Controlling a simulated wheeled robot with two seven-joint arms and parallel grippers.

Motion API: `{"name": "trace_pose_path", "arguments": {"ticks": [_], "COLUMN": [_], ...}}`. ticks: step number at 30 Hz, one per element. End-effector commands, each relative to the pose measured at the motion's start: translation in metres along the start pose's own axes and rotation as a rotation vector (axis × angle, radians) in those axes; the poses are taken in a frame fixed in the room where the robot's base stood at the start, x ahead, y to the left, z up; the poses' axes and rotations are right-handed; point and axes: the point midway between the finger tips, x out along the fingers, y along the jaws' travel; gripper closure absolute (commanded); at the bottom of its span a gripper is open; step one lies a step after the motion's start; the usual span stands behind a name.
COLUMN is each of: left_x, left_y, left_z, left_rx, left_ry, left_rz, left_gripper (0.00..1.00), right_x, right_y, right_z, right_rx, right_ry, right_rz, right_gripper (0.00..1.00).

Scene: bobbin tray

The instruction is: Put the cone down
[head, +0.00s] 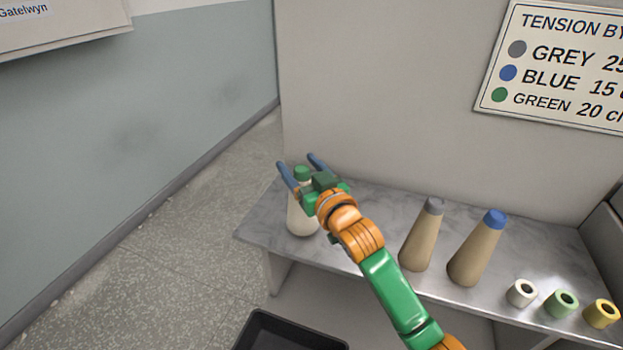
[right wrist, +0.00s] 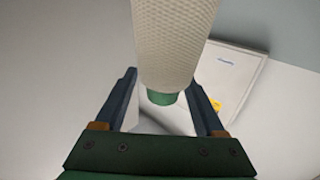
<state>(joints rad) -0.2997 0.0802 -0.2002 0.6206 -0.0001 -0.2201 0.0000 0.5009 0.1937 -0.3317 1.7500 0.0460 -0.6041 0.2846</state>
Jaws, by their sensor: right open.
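A cream cone with a green tip (head: 298,220) stands upright at the left end of the marble-look shelf (head: 385,204). My right gripper (head: 296,161) is at the cone's top, its blue fingers open on either side of the green tip. In the right wrist view the cone's textured body (right wrist: 175,45) and green tip lie between the spread fingers, with a gap visible on each side. Part of the cone is hidden behind my gripper in the head view. My left gripper is out of view.
A grey-tipped tan cone (head: 420,240) and a blue-tipped one (head: 475,255) stand further right. White (head: 514,297), green (head: 555,304) and yellow (head: 594,315) bobbins lie at the right front. A dark tray (head: 262,318) is below, left of my arm. A tension sign (head: 560,115) hangs on the wall.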

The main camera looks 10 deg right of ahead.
Motion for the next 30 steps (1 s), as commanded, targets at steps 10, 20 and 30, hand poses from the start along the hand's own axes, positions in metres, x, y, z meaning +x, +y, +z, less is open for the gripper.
{"name": "trace_pose_path", "arguments": {"ticks": [10, 20, 30], "left_x": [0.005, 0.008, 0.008], "left_y": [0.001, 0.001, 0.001], "left_z": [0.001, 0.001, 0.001], "left_rx": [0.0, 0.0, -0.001], "left_ry": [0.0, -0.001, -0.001], "left_rz": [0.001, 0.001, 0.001], "left_gripper": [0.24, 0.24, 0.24], "right_x": [-0.071, -0.105, -0.105], "right_y": [0.0, 0.0, 0.0], "right_z": [0.001, 0.0, 0.0], "right_rx": [-0.001, 0.0, 0.0], "right_ry": [0.0, 0.0, 0.001], "right_rz": [0.0, 0.001, 0.0], "right_gripper": [0.28, 0.28, 0.28]}}
